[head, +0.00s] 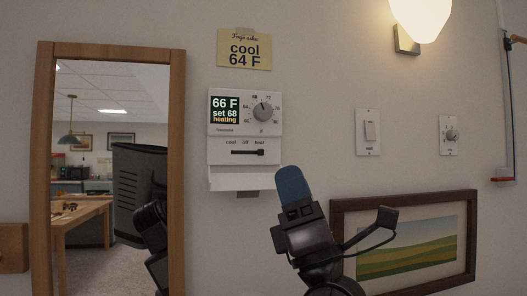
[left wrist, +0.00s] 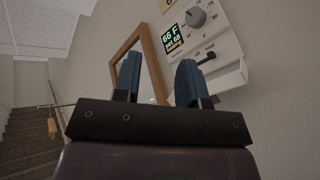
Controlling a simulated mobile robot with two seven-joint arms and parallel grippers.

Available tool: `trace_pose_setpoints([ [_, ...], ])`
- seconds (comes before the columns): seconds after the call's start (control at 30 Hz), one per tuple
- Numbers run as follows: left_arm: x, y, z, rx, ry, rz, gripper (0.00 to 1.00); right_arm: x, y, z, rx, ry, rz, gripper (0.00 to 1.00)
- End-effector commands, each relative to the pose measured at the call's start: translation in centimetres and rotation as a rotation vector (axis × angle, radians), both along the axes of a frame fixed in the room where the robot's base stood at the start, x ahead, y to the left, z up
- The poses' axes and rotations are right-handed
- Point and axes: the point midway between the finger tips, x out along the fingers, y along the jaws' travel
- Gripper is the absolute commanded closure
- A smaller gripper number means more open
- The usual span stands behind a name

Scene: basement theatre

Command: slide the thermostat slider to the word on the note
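The white thermostat (head: 217,145) hangs on the wall; its display reads 66 F, set 68, heating. Its black slider (head: 261,152) is at the right end of its slot, under "heat"; "off" and "cool" lie to its left. The slider also shows in the left wrist view (left wrist: 207,60). The yellow note (head: 245,50) above reads "cool 64 F". My left gripper (head: 291,184) is below and right of the slider in the head view, apart from it. In the left wrist view its two blue fingers (left wrist: 158,80) are spread, with nothing between them. My right gripper is not in view.
A round dial (head: 262,112) sits above the slider. A flap or ledge (head: 245,181) juts at the thermostat's bottom. A wood-framed mirror (head: 178,150) is to the left. A framed landscape (head: 405,250) and two wall switches (head: 368,132) are to the right.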

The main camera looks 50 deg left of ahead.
Motion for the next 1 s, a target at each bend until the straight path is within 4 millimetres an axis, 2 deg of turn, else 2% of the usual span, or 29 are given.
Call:
trace_pose_setpoints([
  [0.03,-0.6,0.9,1.1,-0.091,-0.067,-0.03,0.62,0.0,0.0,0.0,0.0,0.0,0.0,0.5],
  [0.1,-1.2,2.2,2.0,-0.221,-0.141,-0.074,0.62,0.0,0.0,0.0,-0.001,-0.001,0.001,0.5],
  [0.3,-1.5,4.8,3.5,-0.589,-0.299,-0.244,0.62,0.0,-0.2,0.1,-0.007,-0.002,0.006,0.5],
  [0.43,-0.9,5.3,4.2,-0.817,-0.354,-0.384,0.62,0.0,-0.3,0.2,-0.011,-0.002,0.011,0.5],
  [0.6,0.3,4.7,5.0,-1.047,-0.362,-0.558,0.62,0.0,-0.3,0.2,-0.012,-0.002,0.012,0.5],
  [0.83,1.1,3.8,5.6,-1.181,-0.337,-0.67,0.62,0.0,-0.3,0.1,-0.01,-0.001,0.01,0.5],
  [1.0,1.7,4.6,5.6,-1.188,-0.335,-0.673,0.62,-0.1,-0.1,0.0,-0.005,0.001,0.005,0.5],
])
